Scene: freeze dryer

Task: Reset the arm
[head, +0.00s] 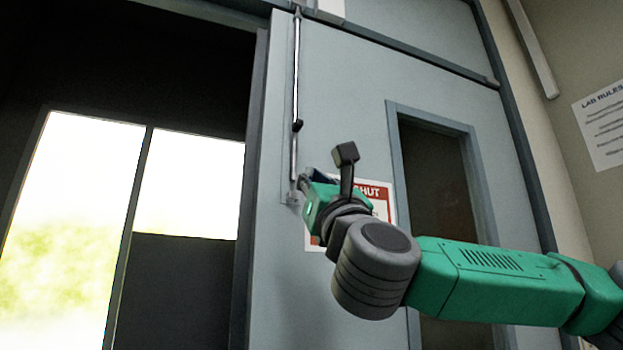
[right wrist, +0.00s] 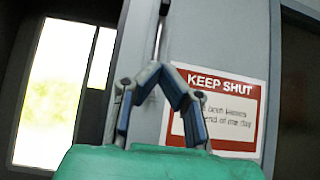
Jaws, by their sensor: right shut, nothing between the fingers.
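My right arm comes in from the right in the head view, raised in front of a grey-blue door (head: 345,90). My right gripper (head: 305,180) is at the far end of that arm, partly hidden by my wrist, near the lower end of a vertical metal rod (head: 295,100) on the door. In the right wrist view the right gripper (right wrist: 157,66) has its fingertips together with nothing between them. The rod (right wrist: 159,35) shows just above the fingertips. I cannot tell whether they touch it. My left gripper is not in view.
A red and white "KEEP SHUT" sign (right wrist: 240,88) is on the door behind the gripper. The door has a narrow dark window (head: 440,190). Left of the door is a dark opening with bright panes (head: 75,200). A "LAB RULES" sheet (head: 605,125) hangs on the right wall.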

